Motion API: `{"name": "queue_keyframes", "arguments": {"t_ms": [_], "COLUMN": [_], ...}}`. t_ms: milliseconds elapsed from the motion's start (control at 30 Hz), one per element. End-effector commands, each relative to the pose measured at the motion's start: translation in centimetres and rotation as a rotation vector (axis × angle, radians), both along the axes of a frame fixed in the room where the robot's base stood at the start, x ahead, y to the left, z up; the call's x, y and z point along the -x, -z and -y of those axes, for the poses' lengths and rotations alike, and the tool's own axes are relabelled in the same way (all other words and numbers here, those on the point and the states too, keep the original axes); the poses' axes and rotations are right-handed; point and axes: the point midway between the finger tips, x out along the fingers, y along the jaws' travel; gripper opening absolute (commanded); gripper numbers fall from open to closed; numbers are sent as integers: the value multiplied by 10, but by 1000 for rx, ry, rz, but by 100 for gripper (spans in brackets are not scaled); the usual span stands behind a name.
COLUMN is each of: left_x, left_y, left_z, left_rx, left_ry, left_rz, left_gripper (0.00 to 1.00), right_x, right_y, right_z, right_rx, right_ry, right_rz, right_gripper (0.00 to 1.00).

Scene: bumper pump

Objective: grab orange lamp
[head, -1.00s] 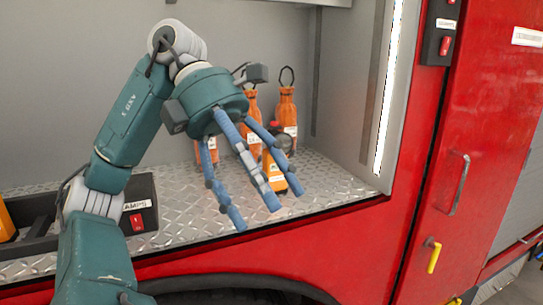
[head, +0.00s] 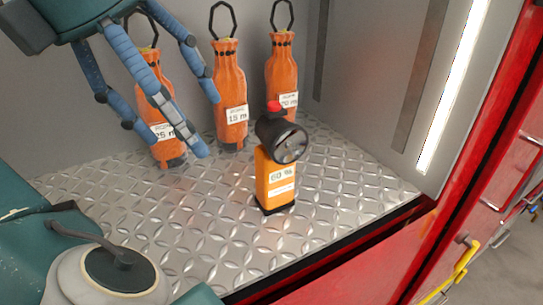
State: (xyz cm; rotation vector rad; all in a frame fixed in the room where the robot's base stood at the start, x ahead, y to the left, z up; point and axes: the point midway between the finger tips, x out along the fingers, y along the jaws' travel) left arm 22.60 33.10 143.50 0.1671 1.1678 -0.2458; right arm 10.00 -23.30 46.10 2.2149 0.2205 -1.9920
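The orange lamp (head: 275,182) stands upright on the metal tread-plate shelf, with a black round head, a red button on top and a label reading 60 %. My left gripper (head: 165,140) is at the upper left of the head view, its blue fingers spread apart and empty. It is to the left of the lamp and apart from it, in front of the orange rope bottles. My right gripper is not in view.
Three orange rope bottles with black loops, a left one (head: 155,100), a middle one (head: 230,95) and a right one (head: 283,70), stand behind the lamp. The tread-plate shelf (head: 340,175) is clear right of the lamp. A red door with a yellow handle (head: 462,275) is at the right.

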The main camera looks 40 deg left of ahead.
Motion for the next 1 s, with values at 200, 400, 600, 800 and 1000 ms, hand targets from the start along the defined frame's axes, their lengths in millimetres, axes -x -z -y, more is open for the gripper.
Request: {"name": "queue_keyframes", "arguments": {"t_ms": [200, 400, 600, 800, 1000], "left_x": [-46, -80, -94, -107, -117], "left_y": [-4, -3, -1, 27, 46], "left_z": [13, 23, 27, 31, 34], "left_rx": [-2, 0, 0, 1, 2], "left_ry": [2, 1, 0, 2, 2], "left_rz": [-11, -7, -2, -5, -2], "left_gripper": [73, 73, 73, 73, 73], "right_x": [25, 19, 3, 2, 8], "right_y": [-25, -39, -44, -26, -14], "right_z": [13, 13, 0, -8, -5], "right_rx": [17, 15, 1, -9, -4], "right_ry": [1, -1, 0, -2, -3], "right_rz": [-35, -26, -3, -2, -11], "right_gripper": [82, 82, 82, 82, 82]}}
